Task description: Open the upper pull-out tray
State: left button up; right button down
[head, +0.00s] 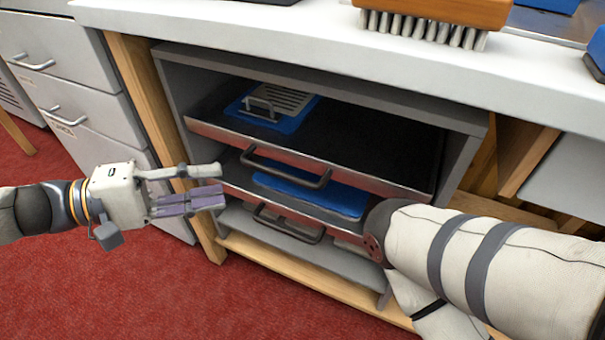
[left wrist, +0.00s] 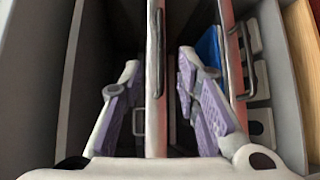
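The upper pull-out tray (head: 360,178) is a dark tray with a metal front edge inside the grey cabinet, roughly level with its front. Its dark bar handle (head: 290,170) sits on that front. A blue item with a slatted grey top and a small handle (head: 275,105) lies in the tray. My left gripper (head: 219,180) is open and empty, left of the handle and apart from it. In the left wrist view, the tray's front edge (left wrist: 154,120) and its handle (left wrist: 161,45) appear between the open fingers (left wrist: 158,72). My right gripper is out of view.
A lower tray with its own handle (head: 290,226) and a blue item (head: 320,194) sits below. The white worktop (head: 240,28) overhangs the cabinet, with a brush (head: 435,20) on it. Drawers (head: 75,100) stand left. My right arm crosses the lower right.

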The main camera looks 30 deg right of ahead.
aim_at(275, 176)
pick_arm(q)
jog(key=d, duration=0.3)
jog(key=s+d+f+b, duration=0.1)
jog(key=d, duration=0.7)
jog(key=shift+s+d+f+b, duration=0.25)
jog(key=shift+f+b, duration=0.05)
jog(key=shift+f, duration=0.05)
grip_shut()
